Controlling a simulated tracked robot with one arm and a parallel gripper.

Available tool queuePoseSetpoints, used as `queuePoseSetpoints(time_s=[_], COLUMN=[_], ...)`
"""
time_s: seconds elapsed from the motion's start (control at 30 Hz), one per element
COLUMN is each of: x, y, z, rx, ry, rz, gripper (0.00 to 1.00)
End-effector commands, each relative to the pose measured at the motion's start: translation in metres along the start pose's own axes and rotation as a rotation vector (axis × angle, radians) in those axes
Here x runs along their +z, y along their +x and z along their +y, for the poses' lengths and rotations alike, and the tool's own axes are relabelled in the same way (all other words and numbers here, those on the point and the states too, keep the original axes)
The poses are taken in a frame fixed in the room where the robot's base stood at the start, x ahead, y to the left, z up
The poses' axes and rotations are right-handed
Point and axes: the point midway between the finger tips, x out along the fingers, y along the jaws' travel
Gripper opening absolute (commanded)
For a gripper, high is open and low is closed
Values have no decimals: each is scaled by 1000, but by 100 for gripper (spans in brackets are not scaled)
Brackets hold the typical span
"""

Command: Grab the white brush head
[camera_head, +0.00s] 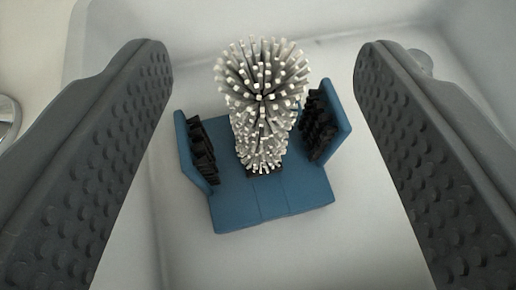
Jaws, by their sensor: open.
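The white brush head (262,90) is a round burst of thick white bristles, with more bristles running down below it. It stands in the middle of the view, between two upright side panels of a blue holder (270,200). Black bristle pads (318,125) line the inner faces of these panels. My gripper (258,65) is open, with one dark, studded finger at the left and one at the right. The brush head lies in the gap between the fingers, and neither finger appears to touch it. How far below the fingertips it is, I cannot tell. Its underside is hidden.
The blue holder stands inside a white basin (375,235) with raised, rounded walls. A round metallic object (8,118) shows at the left edge. A small pale round thing (421,62) is partly hidden behind the right finger. The basin floor around the holder is clear.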

Motion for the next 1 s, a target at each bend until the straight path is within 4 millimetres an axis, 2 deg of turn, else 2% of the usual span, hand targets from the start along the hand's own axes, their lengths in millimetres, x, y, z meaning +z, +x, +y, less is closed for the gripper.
queuePoseSetpoints(time_s=[0.43, 0.53, 0.77, 1.0], x=[69, 64, 63, 65], y=[29, 40, 51, 79], z=[0, 0, 0, -1], rx=[0, 0, 0, -2], ry=[0, -1, -1, -1], rz=[-2, 2, 2, 0], gripper=[57, 57, 57, 57])
